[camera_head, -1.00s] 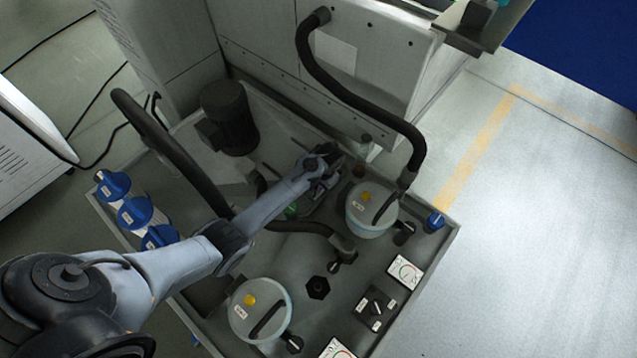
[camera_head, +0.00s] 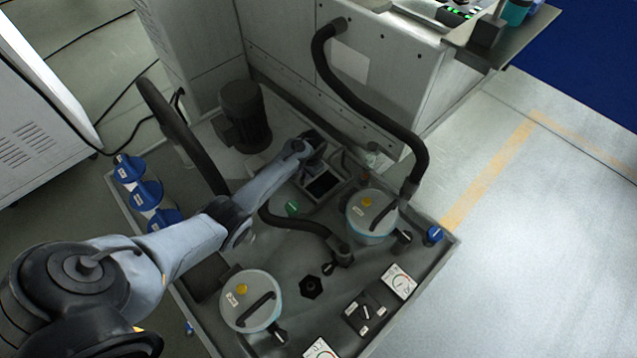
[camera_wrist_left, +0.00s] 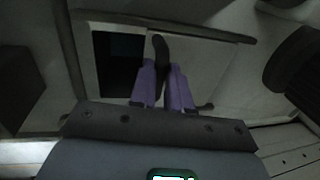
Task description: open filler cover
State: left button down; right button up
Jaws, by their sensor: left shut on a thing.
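My left gripper (camera_head: 313,147) is over the back of the machine's sunken tray, behind a dark rectangular opening (camera_head: 322,184) with a light frame. In the left wrist view, its two purple fingers (camera_wrist_left: 164,85) are shut on a dark handle (camera_wrist_left: 161,48). The handle stands in front of a pale flat panel, which looks like the filler cover (camera_wrist_left: 212,72). The dark opening (camera_wrist_left: 118,62) shows to the left of the handle, partly uncovered. The gripper and forearm hide most of the cover in the head view. My right gripper is not in view.
Two round lidded pots, a front one (camera_head: 251,300) and a back one (camera_head: 371,217), stand in the tray. A black motor (camera_head: 244,116) is behind my forearm. A thick black hose (camera_head: 375,103) arches at the back right. Clear floor lies to the right.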

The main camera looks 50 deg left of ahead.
pick_arm(q)
jog(key=shift+a, duration=0.4)
jog(key=c, duration=1.1)
grip_release()
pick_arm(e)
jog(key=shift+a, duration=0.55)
pick_arm(q)
jog(key=shift+d+r+p, duration=0.15)
jog(key=shift+r+p, duration=0.2)
jog(key=shift+r, duration=0.2)
notch_tip(320, 180, up, 9)
jog(key=d+p, duration=0.2)
jog(key=p, duration=0.1)
jog(key=shift+r, duration=0.2)
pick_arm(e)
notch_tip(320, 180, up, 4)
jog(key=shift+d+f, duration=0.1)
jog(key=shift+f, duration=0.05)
